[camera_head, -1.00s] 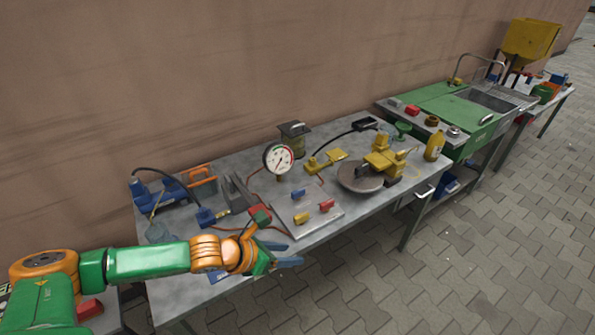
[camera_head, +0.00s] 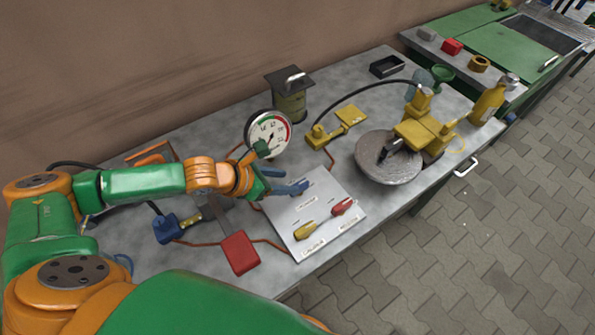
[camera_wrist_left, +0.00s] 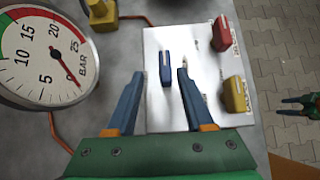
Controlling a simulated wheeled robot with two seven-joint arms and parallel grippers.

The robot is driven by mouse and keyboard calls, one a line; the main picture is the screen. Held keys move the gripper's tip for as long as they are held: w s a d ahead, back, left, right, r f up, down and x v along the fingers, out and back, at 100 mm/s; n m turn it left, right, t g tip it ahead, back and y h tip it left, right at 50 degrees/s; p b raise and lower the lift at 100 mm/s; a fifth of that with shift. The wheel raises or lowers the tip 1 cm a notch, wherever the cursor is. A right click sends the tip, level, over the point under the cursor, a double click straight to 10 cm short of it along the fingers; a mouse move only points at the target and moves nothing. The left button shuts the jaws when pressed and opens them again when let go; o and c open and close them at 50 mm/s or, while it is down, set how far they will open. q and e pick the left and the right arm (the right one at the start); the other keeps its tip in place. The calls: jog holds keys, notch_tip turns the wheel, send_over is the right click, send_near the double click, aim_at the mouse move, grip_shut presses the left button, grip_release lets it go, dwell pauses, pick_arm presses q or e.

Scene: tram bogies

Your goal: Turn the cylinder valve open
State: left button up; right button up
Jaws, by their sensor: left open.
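A pale valve panel (camera_head: 322,222) lies on the workbench with blue, yellow and red levers. The labels are too small to read surely, so I cannot tell which lever is the cylinder valve. The blue lever (camera_wrist_left: 165,68) is at the panel's far side, partly behind my fingers in the head view. The yellow lever (camera_head: 305,230) and red lever (camera_head: 343,206) are nearer the front. My left gripper (camera_wrist_left: 160,74) is open at the blue lever, which shows between its fingertips; contact is not visible. A small green and dark shape at the wrist view's right edge may be my right gripper (camera_wrist_left: 300,103).
A round pressure gauge (camera_head: 268,134) stands close behind my left gripper. A grey disc (camera_head: 388,158) with a yellow caliper is right of the panel. A red block (camera_head: 239,252) lies left of it. Hoses cross the bench (camera_head: 210,135).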

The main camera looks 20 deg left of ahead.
aim_at(299, 184)
pick_arm(q)
jog(key=x, duration=0.5)
jog(key=shift+s+d, duration=0.25)
jog(key=shift+d, duration=0.15)
jog(key=shift+w+f, duration=0.25)
jog(key=shift+s+r, duration=0.1)
jog(key=shift+s, duration=0.05)
grip_shut()
pick_arm(e)
jog(key=shift+s+d, duration=0.3)
jog(key=shift+s, duration=0.15)
